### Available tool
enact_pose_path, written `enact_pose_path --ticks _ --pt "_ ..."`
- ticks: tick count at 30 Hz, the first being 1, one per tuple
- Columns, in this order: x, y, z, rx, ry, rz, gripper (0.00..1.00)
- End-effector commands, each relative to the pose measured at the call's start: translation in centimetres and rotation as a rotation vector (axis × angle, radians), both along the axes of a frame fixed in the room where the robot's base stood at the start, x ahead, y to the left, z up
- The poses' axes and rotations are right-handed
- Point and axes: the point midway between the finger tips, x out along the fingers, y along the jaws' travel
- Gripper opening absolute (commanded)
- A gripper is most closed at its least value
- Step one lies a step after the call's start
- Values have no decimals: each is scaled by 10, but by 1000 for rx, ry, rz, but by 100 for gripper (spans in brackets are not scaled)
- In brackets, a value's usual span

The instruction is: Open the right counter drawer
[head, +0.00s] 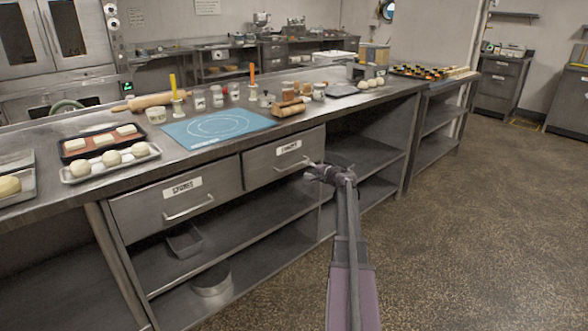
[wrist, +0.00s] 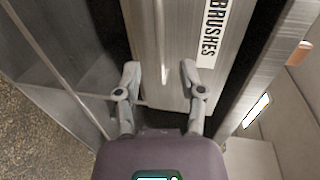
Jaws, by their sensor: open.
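The right counter drawer (head: 262,168) has a grey metal front and sits under the counter top, roughly in line with the left drawer (head: 150,208); it looks shut. Its label reads BRUSHES in the wrist view (wrist: 209,30). Its bar handle (head: 290,167) runs along the front and also shows in the wrist view (wrist: 163,45). My gripper (head: 314,170) is at the right end of this drawer, close to the front. In the wrist view my gripper (wrist: 160,70) is open, with one finger on each side of the handle's line. I cannot tell whether the fingers touch the front.
The counter top (head: 335,112) above holds a blue mat (head: 215,128), jars, a rolling pin and trays of dough. Open shelves (head: 365,150) lie below and to the right of the drawer. The speckled floor (head: 480,220) in front of the counter is clear.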

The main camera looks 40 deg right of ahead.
Motion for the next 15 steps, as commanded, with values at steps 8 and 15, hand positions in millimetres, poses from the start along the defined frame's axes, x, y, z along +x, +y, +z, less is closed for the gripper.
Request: enact_pose_path --ticks 8,15 --pt "45 2 -11 -1 1 1 51" --pt "70 5 -15 0 1 1 51"
